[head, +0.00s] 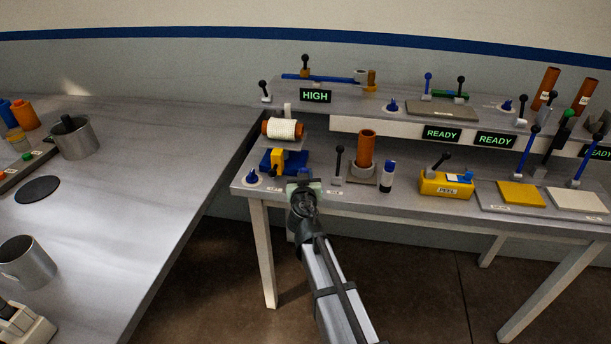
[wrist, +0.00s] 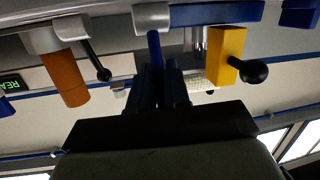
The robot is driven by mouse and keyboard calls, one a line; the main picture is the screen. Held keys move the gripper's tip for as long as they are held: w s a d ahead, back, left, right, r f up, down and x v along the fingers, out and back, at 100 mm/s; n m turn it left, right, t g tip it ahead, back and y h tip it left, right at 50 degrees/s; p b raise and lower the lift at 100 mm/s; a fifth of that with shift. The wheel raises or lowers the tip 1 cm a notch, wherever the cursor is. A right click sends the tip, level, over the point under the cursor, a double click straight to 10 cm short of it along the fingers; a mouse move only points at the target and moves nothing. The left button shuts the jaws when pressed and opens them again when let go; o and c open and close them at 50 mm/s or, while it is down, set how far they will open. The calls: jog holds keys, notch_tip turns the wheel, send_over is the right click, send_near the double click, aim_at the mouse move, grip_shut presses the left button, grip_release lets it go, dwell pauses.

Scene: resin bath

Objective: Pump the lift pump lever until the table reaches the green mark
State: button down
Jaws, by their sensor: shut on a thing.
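My gripper (head: 303,180) is at the front left of the right-hand bench. In the wrist view its dark fingers (wrist: 165,88) are closed around a blue rod (wrist: 154,48), which comes out of a grey round mount (wrist: 152,15). I take this rod as the lift pump lever; the head view hides most of it behind the gripper. Beside it is a blue base (head: 266,161) with a yellow block (head: 279,160). The yellow block also shows in the wrist view (wrist: 228,52), with a black knob. I cannot make out a green mark or which part is the lift table.
A black-knobbed lever (head: 338,162) and an orange cylinder (head: 366,148) stand close to the right. A spool (head: 283,129) is behind. A sign reading HIGH (head: 315,96) is on the back shelf. A yellow box (head: 446,184) is farther right. The left bench (head: 130,190) has open room.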

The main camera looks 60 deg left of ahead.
dwell(0.6)
jog(key=c, duration=1.2)
grip_release()
jog(key=shift+o, duration=0.2)
jog(key=shift+s+d, duration=0.1)
jog(key=v, duration=1.3)
jog(key=shift+s+d, duration=0.2)
jog(key=shift+d, duration=0.1)
